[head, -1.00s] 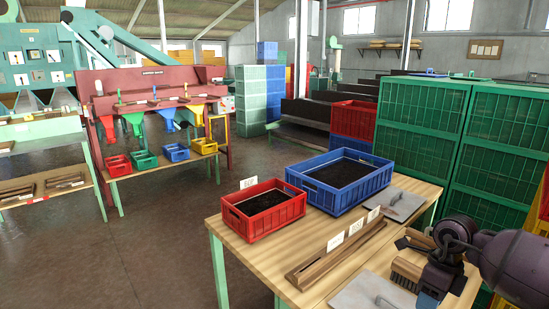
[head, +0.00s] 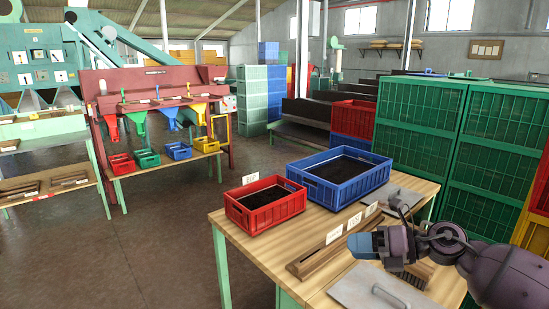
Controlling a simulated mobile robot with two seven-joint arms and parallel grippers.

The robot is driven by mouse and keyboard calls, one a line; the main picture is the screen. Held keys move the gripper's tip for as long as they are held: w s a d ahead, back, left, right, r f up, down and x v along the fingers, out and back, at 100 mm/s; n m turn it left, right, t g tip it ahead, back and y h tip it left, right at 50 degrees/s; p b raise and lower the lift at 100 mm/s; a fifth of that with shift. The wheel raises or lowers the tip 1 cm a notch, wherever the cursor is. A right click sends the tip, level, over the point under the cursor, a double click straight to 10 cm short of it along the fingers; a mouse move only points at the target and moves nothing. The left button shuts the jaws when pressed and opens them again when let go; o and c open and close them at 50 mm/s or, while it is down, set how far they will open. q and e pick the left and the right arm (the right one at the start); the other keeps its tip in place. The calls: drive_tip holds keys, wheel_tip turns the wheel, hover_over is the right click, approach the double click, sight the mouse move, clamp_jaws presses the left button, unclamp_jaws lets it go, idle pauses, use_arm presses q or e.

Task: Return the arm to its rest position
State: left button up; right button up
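My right arm comes in from the right edge. Its gripper (head: 366,244) hangs over the near right part of the wooden table (head: 245,236), pointing left. Its fingers are seen side-on, and I cannot tell whether they are open or shut; no held thing shows. Below it a wooden brush (head: 420,273) lies partly hidden by the arm. A flat metal plate with a handle (head: 365,287) lies in front of the gripper. My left gripper is not in view.
A red crate (head: 268,215) and a blue crate (head: 350,190), both with dark contents, stand on the table. A slotted wooden rail (head: 306,264) with white cards lies before them. Green mesh crates (head: 420,130) rise behind on the right. The floor at left is clear.

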drive_tip(key=s+d+f+m+t+h, duration=0.3)
drive_tip(key=f+m+t+h, duration=0.3)
drive_tip(key=m, duration=0.8)
drive_tip(key=s+d+f+m+t+h, duration=0.3)
drive_tip(key=f+m+t, duration=0.35)
drive_tip(key=m, duration=0.85)
drive_tip(key=s+d+f+m+g+h, duration=0.2)
drive_tip(key=s+f+m+g, duration=0.1)
drive_tip(key=s+f, duration=0.6)
drive_tip(key=s+d+f+m+g+h, duration=0.2)
drive_tip(key=s+f+m, duration=0.4)
drive_tip(key=s+f, duration=0.4)
drive_tip(key=s+g+h, duration=0.1)
drive_tip(key=s, duration=0.2)
drive_tip(key=shift+s, duration=0.15)
